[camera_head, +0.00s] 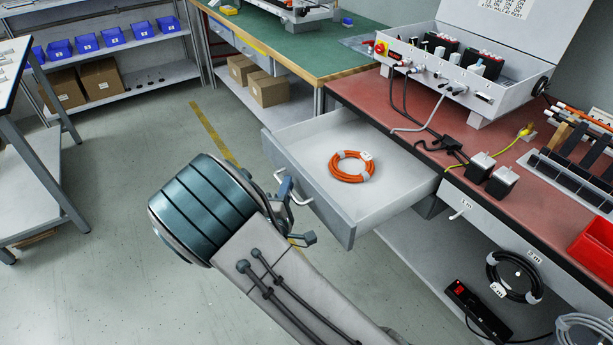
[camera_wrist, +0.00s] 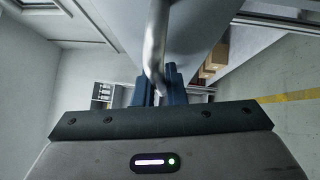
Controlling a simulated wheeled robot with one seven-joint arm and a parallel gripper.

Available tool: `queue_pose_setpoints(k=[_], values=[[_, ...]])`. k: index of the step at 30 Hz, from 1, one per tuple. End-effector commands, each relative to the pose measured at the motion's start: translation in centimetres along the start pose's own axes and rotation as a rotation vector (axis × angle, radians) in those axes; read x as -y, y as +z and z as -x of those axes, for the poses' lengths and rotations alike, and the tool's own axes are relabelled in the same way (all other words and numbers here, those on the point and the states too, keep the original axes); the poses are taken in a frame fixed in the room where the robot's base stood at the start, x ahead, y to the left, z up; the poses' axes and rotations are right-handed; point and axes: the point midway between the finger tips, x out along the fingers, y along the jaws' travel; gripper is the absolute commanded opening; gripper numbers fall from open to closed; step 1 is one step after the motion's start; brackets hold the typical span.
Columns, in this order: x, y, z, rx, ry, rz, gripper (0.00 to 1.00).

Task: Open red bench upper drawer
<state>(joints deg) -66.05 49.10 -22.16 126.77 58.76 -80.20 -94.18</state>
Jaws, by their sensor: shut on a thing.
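The red bench (camera_head: 420,158) has a grey drawer (camera_head: 345,222) under its left end, pulled well out over the floor. A coil of orange cable (camera_head: 351,167) lies inside the drawer. My gripper (camera_head: 289,188) is at the drawer's front, shut on its metal handle (camera_head: 302,201). In the wrist view the handle (camera_wrist: 156,45) runs down between the blue fingers (camera_wrist: 158,90). The drawer's front panel fills much of that view.
Another closed drawer (camera_head: 480,222) is to the right under the bench top. A green-topped bench (camera_head: 290,45) stands behind. The floor at left (camera_head: 110,215) is clear.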

Motion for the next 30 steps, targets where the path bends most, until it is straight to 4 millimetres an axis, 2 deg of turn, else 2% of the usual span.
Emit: queue_pose_setpoints(k=[3,9,23,24,25,30], values=[[-0.4,-1.3,1.2,-0.002,-0.002,-0.001,0.00],[-0.6,-2.4,2.4,-0.002,-0.001,0.001,0.00],[-0.6,-2.7,2.7,-0.003,-0.001,0.000,0.00],[-0.6,-2.7,2.7,-0.003,-0.001,0.000,0.22],[-0.6,-2.7,2.7,-0.003,-0.001,0.000,0.30],[-0.6,-2.7,2.6,-0.003,0.000,0.000,0.33]])
